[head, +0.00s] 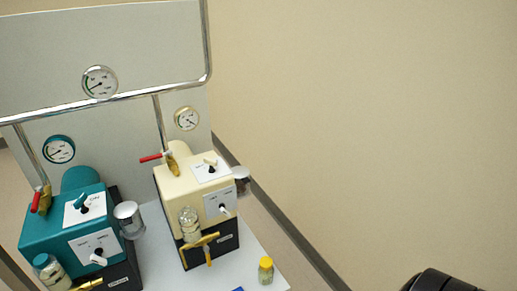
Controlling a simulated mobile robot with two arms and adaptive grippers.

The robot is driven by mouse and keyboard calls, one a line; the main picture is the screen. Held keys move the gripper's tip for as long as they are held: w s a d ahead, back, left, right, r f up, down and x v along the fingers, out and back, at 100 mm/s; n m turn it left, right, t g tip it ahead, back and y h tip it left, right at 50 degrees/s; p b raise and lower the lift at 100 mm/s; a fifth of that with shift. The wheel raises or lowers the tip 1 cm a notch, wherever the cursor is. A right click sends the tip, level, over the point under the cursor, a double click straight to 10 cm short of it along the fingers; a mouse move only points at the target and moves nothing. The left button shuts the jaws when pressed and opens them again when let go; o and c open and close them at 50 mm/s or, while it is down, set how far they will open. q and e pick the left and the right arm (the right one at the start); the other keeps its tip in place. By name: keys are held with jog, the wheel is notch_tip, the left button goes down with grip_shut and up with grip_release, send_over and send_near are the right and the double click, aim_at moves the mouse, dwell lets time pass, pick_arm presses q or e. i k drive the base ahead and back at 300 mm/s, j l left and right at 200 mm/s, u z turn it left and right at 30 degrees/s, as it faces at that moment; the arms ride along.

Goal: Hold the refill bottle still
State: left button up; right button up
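A small bottle with a yellow cap (265,271) stands upright on the white bench top near its right front corner. A clear glass jar (189,225) sits at the front of the cream pump unit, by a brass fitting. Another jar with a teal cap (47,270) is at the front of the teal unit, cut close to the bottom edge. I cannot tell which of these is the refill bottle. Neither gripper's fingers show. A dark rounded part at the bottom right seems to be mine.
The teal unit (70,232) and cream unit (193,190) have switches and red-handled valves. Gauges (100,81) sit on the grey panel behind. Floor and beige wall are clear to the right.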

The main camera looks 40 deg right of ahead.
aim_at(265, 278)
jog(key=z, duration=1.3)
